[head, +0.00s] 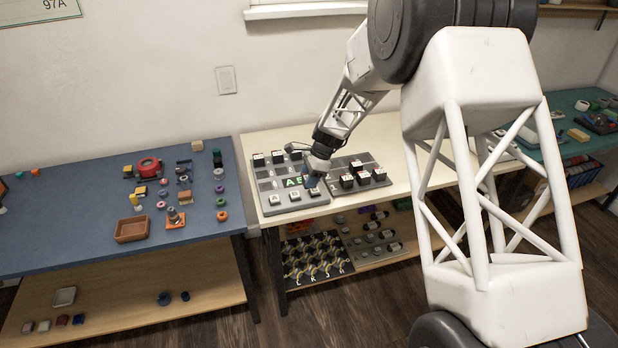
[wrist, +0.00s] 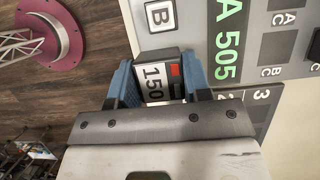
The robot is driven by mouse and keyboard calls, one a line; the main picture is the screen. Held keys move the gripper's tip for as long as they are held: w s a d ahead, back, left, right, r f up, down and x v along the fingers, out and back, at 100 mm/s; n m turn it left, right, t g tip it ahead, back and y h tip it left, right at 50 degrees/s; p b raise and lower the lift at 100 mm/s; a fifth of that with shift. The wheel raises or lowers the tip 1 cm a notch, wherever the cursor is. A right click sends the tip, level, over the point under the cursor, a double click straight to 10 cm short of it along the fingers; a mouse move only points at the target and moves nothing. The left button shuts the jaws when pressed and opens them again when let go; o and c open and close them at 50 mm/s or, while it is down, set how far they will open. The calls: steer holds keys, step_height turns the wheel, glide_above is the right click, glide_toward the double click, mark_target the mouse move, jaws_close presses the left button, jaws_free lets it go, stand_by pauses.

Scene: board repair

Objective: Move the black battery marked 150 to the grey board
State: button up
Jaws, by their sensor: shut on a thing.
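My gripper (wrist: 157,68) has its two blue fingers on either side of the black battery marked 150 (wrist: 154,82), which has a white label and a red patch. It is shut on the battery. The grey board (wrist: 193,30) lies below and beyond it in the wrist view, with a green A 505 and lettered places; the square marked B is just ahead of the battery. In the head view my gripper (head: 316,176) is over the front right part of the grey board (head: 264,186). I cannot tell whether the battery touches the board.
A darker board (head: 340,192) with several black blocks adjoins on the right, on the cream table (head: 400,163). A blue table (head: 70,225) with small parts is at left. Shelves below hold more parts.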

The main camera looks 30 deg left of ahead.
step_height(320, 180, up, 3)
glide_above(334, 164)
steer(key=s, duration=0.1)
steer(key=shift+w+r, duration=0.25)
steer(key=shift+w, duration=0.35)
steer(key=shift+f, duration=0.25)
steer(key=shift+f, duration=4.25)
steer(key=shift+a+f, duration=0.1)
steer(key=shift+f, duration=0.4)
steer(key=o, duration=1.1)
steer(key=shift+c, duration=0.2)
